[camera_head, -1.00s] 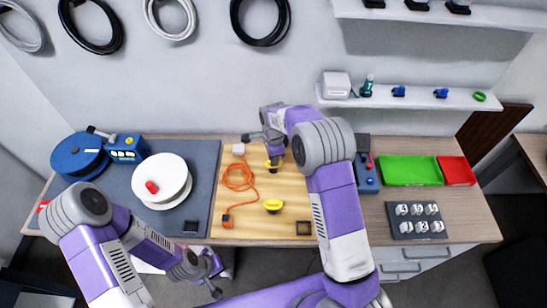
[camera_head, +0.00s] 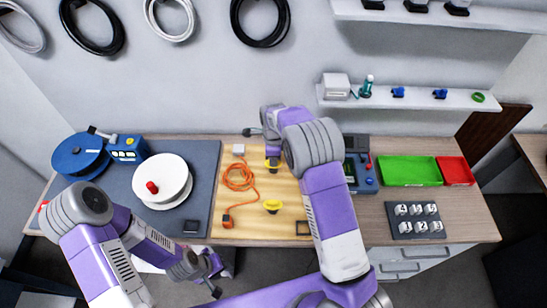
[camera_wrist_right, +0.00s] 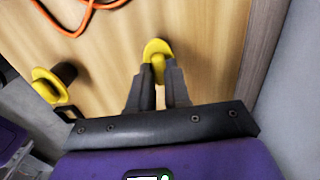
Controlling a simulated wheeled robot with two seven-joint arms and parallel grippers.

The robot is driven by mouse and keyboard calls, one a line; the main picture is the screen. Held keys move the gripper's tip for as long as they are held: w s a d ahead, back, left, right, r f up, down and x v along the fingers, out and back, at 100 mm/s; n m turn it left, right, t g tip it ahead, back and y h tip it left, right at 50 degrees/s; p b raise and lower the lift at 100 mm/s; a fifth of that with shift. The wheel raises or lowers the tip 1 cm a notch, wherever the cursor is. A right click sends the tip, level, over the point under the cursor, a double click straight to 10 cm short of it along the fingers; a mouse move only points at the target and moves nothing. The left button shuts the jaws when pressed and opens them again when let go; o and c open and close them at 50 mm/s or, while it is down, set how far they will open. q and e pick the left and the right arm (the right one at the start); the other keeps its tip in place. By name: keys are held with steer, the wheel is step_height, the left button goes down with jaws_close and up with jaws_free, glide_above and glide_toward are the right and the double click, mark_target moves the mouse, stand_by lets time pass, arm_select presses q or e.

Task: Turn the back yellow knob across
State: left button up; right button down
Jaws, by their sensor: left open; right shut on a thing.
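The back yellow knob (camera_head: 272,163) stands on the wooden board (camera_head: 290,223), mostly hidden under my right gripper (camera_head: 272,169) in the head view. In the right wrist view the knob (camera_wrist_right: 157,48) shows between the fingertips of my right gripper (camera_wrist_right: 158,78), which is shut on its raised grip. The front yellow knob (camera_head: 272,205) stands apart, nearer the board's front edge, and also shows at the left of the wrist view (camera_wrist_right: 52,87). My left gripper (camera_head: 215,277) is open and empty in front of the table, low in the head view.
An orange cable (camera_head: 238,180) lies coiled on the board, left of the knobs. A white spool (camera_head: 148,190) sits on the dark mat at left. A blue device (camera_head: 366,180), a green tray (camera_head: 410,170) and a red tray (camera_head: 457,171) are at right.

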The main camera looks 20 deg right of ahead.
steer(key=c, duration=1.1)
jaws_free()
step_height(320, 180, up, 8)
steer(key=shift+f, duration=0.2)
